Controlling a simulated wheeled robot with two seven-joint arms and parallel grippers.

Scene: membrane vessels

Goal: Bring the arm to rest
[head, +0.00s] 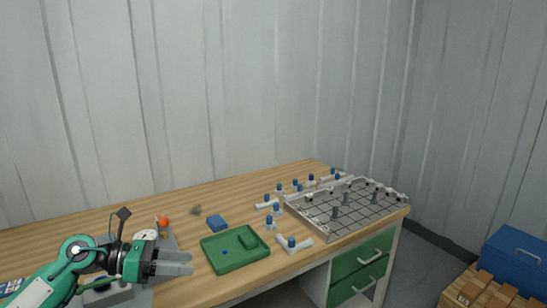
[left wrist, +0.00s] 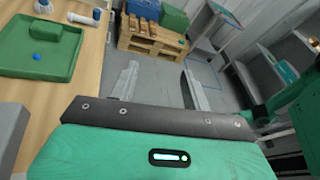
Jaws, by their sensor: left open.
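My left gripper (head: 176,263) is in the lower left of the head view, held over the front left part of the wooden table, left of the green tray. Its fingers point right. In the left wrist view the gripper (left wrist: 157,88) has its two grey fingers spread apart with nothing between them, and floor shows beyond. The green tray (head: 262,246) holds a small blue piece (head: 225,252). The tray also shows in the left wrist view (left wrist: 72,68). My right gripper is not identifiable in either view.
A grey rack with a grid (head: 322,217) stands at the table's right end, with several white, blue-capped fittings (head: 291,243) beside it. A blue block (head: 217,223) lies behind the tray.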

